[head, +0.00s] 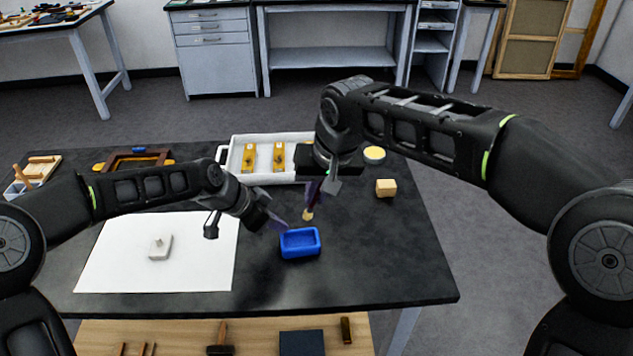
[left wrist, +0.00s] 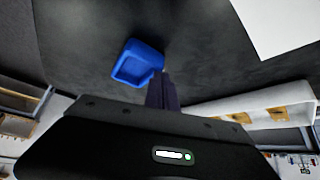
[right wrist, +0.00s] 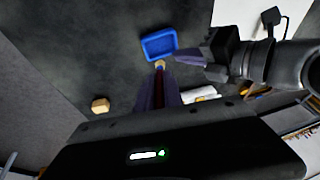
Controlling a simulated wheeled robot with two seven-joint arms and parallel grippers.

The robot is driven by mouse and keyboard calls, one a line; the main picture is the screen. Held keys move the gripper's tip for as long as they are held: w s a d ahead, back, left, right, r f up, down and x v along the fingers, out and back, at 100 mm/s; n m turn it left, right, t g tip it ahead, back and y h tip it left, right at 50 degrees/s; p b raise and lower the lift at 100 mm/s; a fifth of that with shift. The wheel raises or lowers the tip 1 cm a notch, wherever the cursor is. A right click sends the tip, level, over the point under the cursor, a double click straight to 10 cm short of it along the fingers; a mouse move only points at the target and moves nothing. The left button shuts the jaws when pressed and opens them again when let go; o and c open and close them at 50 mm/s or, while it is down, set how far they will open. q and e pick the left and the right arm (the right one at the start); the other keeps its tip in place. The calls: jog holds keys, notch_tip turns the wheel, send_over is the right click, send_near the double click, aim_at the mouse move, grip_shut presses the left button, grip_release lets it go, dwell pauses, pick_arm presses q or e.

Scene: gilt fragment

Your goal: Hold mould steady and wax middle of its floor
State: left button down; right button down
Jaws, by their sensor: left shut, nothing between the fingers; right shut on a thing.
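The blue mould (head: 300,243) is a small open rectangular tray on the dark tabletop, with its hollow facing up. It also shows in the left wrist view (left wrist: 137,64) and the right wrist view (right wrist: 160,44). My left gripper (head: 284,226) is shut and empty, its fingertips close to the mould's upper left edge; I cannot tell if they touch it. My right gripper (head: 311,194) is shut on a brush with a dark red handle and a pale tip (head: 308,214). The brush tip hangs just above and behind the mould's far edge. The mould's floor looks bare blue.
A white sheet (head: 105,262) with a small pale block (head: 160,246) lies at the left. A white tray (head: 233,165) with brass pieces stands behind. A wooden block (head: 386,188) and a round yellow-topped tin (head: 374,155) are at the right. The tabletop right of the mould is clear.

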pick_arm(q)
jog(key=shift+s+a+f, duration=0.1)
jog(key=shift+s+f, duration=0.05)
jog(key=shift+f, duration=0.2)
pick_arm(e)
jog(key=shift+f, duration=0.35)
jog(key=shift+r, duration=0.1)
jog(key=shift+r, duration=0.3)
jog(key=shift+f, duration=0.1)
